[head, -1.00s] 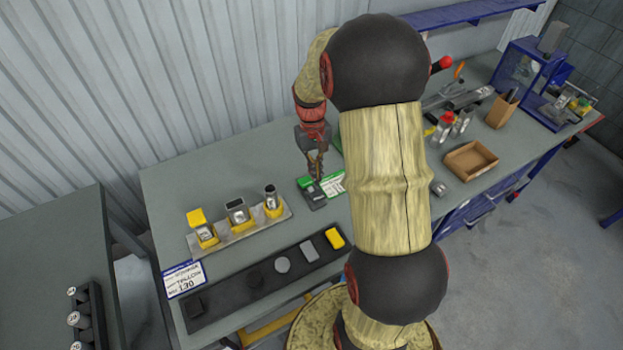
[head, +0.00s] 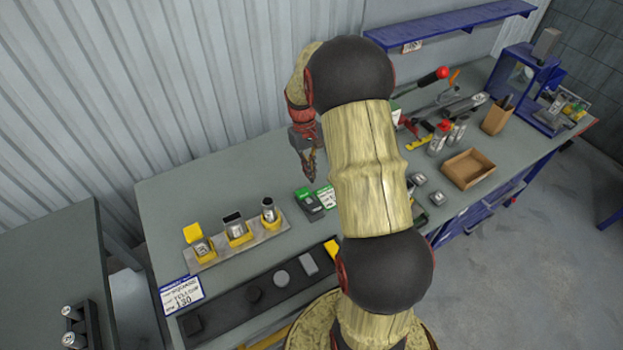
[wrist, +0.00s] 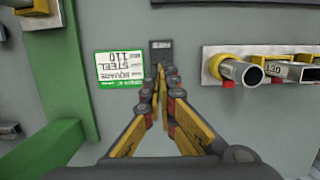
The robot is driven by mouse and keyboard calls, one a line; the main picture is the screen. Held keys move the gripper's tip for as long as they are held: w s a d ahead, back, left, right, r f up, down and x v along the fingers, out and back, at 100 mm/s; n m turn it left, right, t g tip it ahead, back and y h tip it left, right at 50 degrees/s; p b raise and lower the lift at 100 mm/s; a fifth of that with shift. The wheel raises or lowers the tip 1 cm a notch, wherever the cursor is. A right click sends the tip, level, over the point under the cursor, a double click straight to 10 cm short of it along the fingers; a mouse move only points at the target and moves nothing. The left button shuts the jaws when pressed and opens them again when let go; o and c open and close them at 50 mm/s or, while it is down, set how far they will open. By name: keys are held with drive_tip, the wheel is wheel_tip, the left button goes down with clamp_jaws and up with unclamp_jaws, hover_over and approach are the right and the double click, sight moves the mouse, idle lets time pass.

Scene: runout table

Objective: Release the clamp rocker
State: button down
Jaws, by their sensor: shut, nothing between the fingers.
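A small dark box with a green end (head: 309,204) lies on the bench beside a green-and-white card. It may be the clamp rocker's control; no name on it can be read. In the wrist view a dark block (wrist: 161,45) stands just beyond my fingertips, beside the card (wrist: 120,67). My gripper (head: 311,174) is shut and empty, pointing down, and appears above and behind the box in the head view. In the wrist view its fingers (wrist: 159,75) meet at the tips. Contact cannot be told. A green frame (wrist: 62,85) fills the left of the wrist view.
A metal plate (head: 272,233) with several yellow holders carrying metal tubes is left of the box. A dark tray (head: 232,310) runs along the front edge. A cardboard box (head: 467,169), tools and a red-knobbed lever (head: 432,77) are at right. My arm hides the bench's middle.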

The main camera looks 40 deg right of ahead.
sight(317, 208)
drive_tip(key=f, duration=0.4)
drive_tip(key=s+f, duration=0.1)
drive_tip(key=f, duration=0.3)
drive_tip(key=s+f, duration=0.1)
drive_tip(key=f, duration=0.2)
drive_tip(key=shift+s+a+f, duration=0.15)
drive_tip(key=shift+a+f, duration=0.15)
drive_tip(key=shift+f, duration=0.1)
drive_tip(key=shift+b, duration=0.3)
drive_tip(key=shift+s+a+f+t+b, duration=0.1)
drive_tip(key=shift+s+f+t+b, duration=0.35)
drive_tip(key=shift+t+b, duration=0.5)
drive_tip(key=shift+s+a+f+t, duration=0.1)
drive_tip(key=shift+s+f+t, duration=0.25)
drive_tip(key=shift+s+f, duration=0.15)
drive_tip(key=shift+h, duration=0.3)
drive_tip(key=shift+r, duration=0.1)
drive_tip(key=shift+w+r+p, duration=0.1)
drive_tip(key=shift+r+p, duration=0.3)
drive_tip(key=shift+r, duration=0.15)
drive_tip(key=s+r+p, duration=0.2)
drive_tip(key=s+r, duration=0.1)
drive_tip(key=r, duration=0.9)
drive_tip(key=shift+a+r, duration=0.25)
drive_tip(key=shift+a, duration=0.1)
